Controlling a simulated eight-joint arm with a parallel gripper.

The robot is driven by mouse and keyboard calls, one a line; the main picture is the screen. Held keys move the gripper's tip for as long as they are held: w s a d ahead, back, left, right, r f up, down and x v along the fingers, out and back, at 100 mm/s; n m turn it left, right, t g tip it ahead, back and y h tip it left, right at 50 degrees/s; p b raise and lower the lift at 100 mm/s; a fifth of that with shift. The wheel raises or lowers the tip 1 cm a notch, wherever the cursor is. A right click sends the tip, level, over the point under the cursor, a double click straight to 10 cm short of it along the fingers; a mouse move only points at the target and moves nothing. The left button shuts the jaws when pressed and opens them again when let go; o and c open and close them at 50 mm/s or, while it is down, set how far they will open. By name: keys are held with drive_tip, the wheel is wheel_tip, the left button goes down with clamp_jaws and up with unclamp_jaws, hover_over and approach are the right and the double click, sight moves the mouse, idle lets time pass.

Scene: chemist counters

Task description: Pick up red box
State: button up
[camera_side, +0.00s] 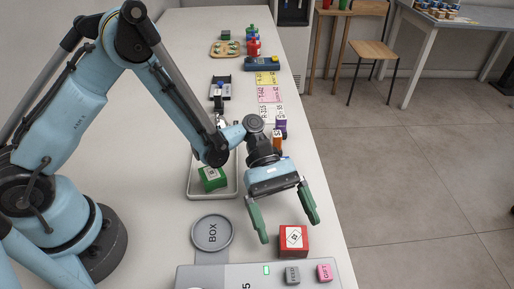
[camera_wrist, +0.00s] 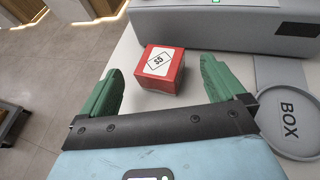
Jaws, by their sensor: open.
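The red box (camera_side: 294,240) stands on the counter near its right edge, just behind the grey machine. It has a white label with a diamond mark. It also shows in the wrist view (camera_wrist: 161,69), ahead of my gripper and between the lines of the two fingers. My gripper (camera_side: 289,232) is open and empty, with green fingers spread wide. In the wrist view the fingers (camera_wrist: 160,75) lie either side of the box. I see no contact.
A grey machine (camera_side: 240,276) with FEED and GIFT buttons stands in front of the box. A round BOX plate (camera_side: 212,233) lies to its left. A tray (camera_side: 212,193) with a green box (camera_side: 212,178) is farther back. The counter drops to the floor at right.

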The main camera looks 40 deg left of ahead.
sight(291, 233)
drive_tip(key=shift+x, duration=1.95)
drive_tip(key=shift+s+r, duration=0.1)
drive_tip(key=shift+r, duration=0.05)
drive_tip(key=c, duration=1.1)
